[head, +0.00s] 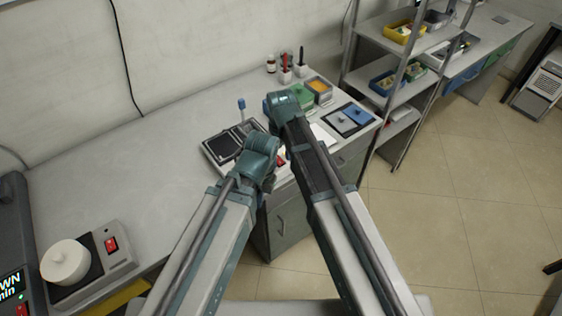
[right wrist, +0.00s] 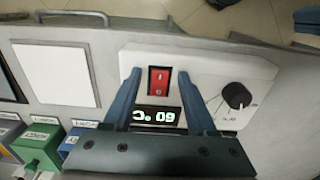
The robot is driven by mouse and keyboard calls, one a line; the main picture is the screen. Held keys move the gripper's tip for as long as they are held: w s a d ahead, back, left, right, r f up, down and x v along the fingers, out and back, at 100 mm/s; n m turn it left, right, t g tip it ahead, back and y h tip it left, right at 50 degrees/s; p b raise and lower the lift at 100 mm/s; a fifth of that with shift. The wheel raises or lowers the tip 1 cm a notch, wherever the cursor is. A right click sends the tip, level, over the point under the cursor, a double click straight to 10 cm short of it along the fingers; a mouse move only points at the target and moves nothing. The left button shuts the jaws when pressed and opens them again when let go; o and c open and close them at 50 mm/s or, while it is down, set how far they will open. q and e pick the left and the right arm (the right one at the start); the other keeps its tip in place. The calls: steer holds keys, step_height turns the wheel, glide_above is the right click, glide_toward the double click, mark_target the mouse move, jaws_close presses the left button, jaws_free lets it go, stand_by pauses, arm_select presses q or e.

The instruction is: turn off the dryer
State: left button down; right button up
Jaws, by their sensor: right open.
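The dryer seems to be the white panel (right wrist: 210,65) in the right wrist view. It carries a red rocker switch (right wrist: 159,80), a dark knob (right wrist: 236,95) and a lit display (right wrist: 155,116), upside down, that seems to read 60 °C. My right gripper (right wrist: 160,72) is open and empty, its two fingers on either side of the switch. I cannot tell whether they touch the panel. In the head view a bit of red (head: 281,159) shows between my arms; the rest there is hidden. My left arm ends beside the right one, and its gripper is hidden.
A hot plate (head: 118,256) with a white pot (head: 65,262) and its own red switch stands at the left. A black balance (head: 222,147) lies left of my arms. Green (head: 301,96) and orange (head: 319,86) boxes and a dark tray (head: 347,119) stand close behind.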

jaws_close()
steer(key=shift+w, duration=0.1)
steer(key=shift+w+a+g+h, duration=0.25)
steer(key=shift+w+g+h, duration=0.15)
steer(key=shift+g, duration=0.5)
steer(key=shift+s+r+g+h, duration=0.1)
steer(key=shift+g+h, duration=0.2)
steer(key=shift+h, duration=0.2)
steer(key=shift+s, duration=0.1)
